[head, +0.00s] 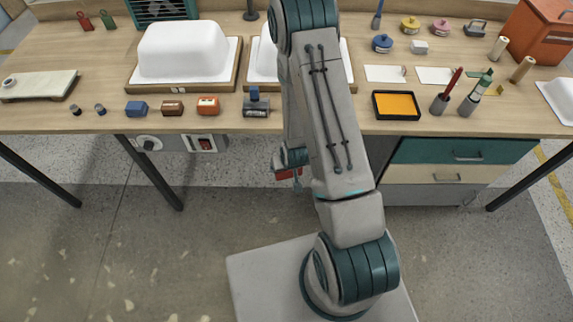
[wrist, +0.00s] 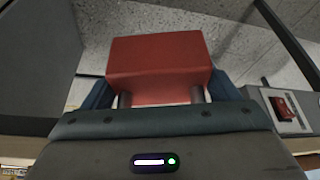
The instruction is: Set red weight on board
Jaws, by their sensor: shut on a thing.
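A red block, which looks like the red weight (wrist: 158,62), is held between the two fingers of my gripper (wrist: 161,97) in the wrist view. In the head view the red weight (head: 288,173) shows partly behind my arm, in front of the bench and below its top. A pale flat board (head: 40,85) lies at the far left of the bench, with a small round thing on its left end. Two wooden boards bear white tub shells; the left board (head: 229,77) is clear of my arm, the right one is partly hidden by it.
The bench front edge (head: 60,131) lies between the weight and the benchtop. Small blocks, including an orange one (head: 208,105), line the front left. A switch panel (head: 201,143) hangs under the edge. A yellow-topped black tray (head: 396,105) stands right of my arm.

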